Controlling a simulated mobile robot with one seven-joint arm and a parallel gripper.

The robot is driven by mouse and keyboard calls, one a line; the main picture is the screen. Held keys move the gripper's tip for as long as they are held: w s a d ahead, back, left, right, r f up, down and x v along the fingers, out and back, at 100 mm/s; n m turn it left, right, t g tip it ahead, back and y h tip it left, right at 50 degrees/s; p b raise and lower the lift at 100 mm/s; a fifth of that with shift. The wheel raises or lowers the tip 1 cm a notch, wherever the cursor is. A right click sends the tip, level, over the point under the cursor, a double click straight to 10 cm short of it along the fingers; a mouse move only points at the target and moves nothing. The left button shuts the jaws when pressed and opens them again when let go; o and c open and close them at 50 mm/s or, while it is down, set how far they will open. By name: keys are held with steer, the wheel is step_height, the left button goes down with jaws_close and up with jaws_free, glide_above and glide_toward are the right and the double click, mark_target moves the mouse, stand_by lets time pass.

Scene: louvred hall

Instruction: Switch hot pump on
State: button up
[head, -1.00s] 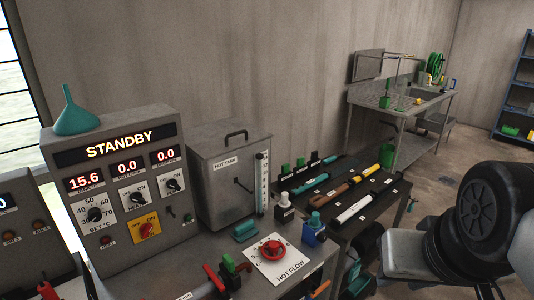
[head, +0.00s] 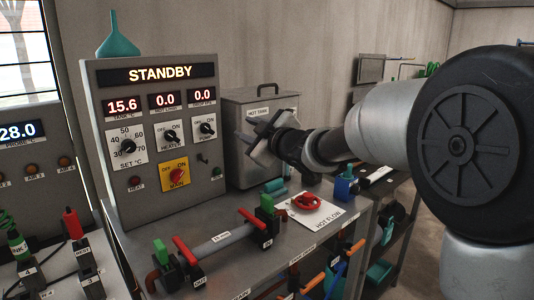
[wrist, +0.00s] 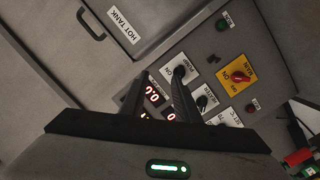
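The pump knob (head: 208,129) is a black rotary knob on a white OFF/ON plate at the right of the grey control panel (head: 150,240). Its setting is too small to tell. The wrist view shows the pump knob (wrist: 180,72) by the right fingertip; contact cannot be told. My gripper (head: 254,128) is right of the panel, in front of the hot tank, fingers apart and nothing seen between them. In the wrist view my gripper (wrist: 158,80) has its two dark fingers spread over the red displays. The panel's screen (head: 158,73) reads STANDBY.
The heater knob (head: 171,137) is left of the pump knob, the yellow main switch (head: 174,174) below. The hot tank (head: 240,165) stands behind my gripper. A red valve wheel (head: 306,201) and a pipe (head: 222,243) with green-handled valves are on the bench below.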

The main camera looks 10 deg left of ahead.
steer(key=n+g+y+b, duration=0.1)
steer(key=n+y, duration=0.1)
glide_toward(210, 130)
steer(key=d, duration=0.1)
steer(key=shift+y, duration=0.3)
steer(key=p+x, duration=0.2)
steer(key=x, duration=0.2)
steer(key=p+x, duration=0.1)
steer(key=x, duration=0.4)
steer(key=shift+s+a+f+p, duration=0.1)
steer(key=shift+a+p, duration=0.3)
steer(key=shift+a, duration=0.05)
steer(key=shift+f, duration=0.15)
jaws_close()
